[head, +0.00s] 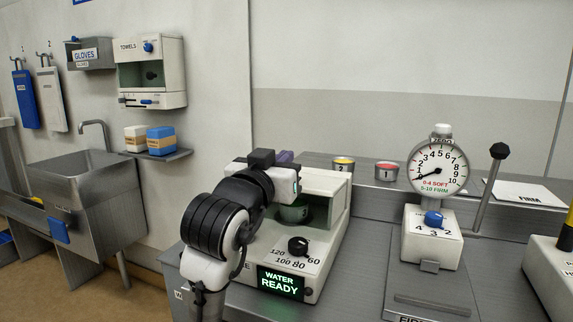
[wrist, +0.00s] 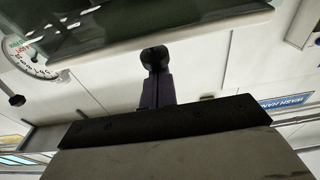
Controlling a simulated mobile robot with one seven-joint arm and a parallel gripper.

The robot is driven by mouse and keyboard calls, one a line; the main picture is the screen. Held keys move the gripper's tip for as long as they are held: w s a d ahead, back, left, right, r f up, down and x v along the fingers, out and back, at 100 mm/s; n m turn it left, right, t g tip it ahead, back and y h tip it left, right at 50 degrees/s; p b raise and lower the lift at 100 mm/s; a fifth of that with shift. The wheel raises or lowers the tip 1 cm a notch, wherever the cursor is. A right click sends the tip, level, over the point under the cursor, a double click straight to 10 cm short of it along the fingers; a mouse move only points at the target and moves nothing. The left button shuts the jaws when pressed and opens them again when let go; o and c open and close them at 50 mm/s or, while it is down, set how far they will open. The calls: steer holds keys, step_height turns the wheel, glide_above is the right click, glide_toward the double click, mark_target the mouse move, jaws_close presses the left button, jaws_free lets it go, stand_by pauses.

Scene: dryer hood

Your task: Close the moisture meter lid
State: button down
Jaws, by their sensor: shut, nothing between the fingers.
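No label reading moisture meter is legible, so I cannot identify it or its lid for sure. A pale machine (head: 318,250) with a black knob and a lit "WATER READY" display stands on the bench, its front partly hidden by my arm. Its raised top (head: 325,183) stands over a dark cavity with a green round thing inside. My gripper (head: 286,157) has purple fingers and is above the back left of that top, partly hidden by my wrist. In the wrist view my gripper (wrist: 155,62) is shut and empty, close below a glassy panel (wrist: 130,22); contact cannot be told.
A dial gauge (head: 437,170) with a lever stands right of the machine. Two small tins (head: 387,171) sit on the back ledge. A black-and-yellow post device (head: 555,265) is at the far right. A sink (head: 95,200) and towel dispenser (head: 150,75) are left.

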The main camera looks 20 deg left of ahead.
steer(key=shift+s+f+b, duration=0.3)
steer(key=shift+f+b, duration=0.05)
steer(key=shift+f, duration=0.35)
steer(key=shift+s+f+b, duration=0.3)
steer(key=shift+f, duration=0.4)
steer(key=shift+f, duration=0.15)
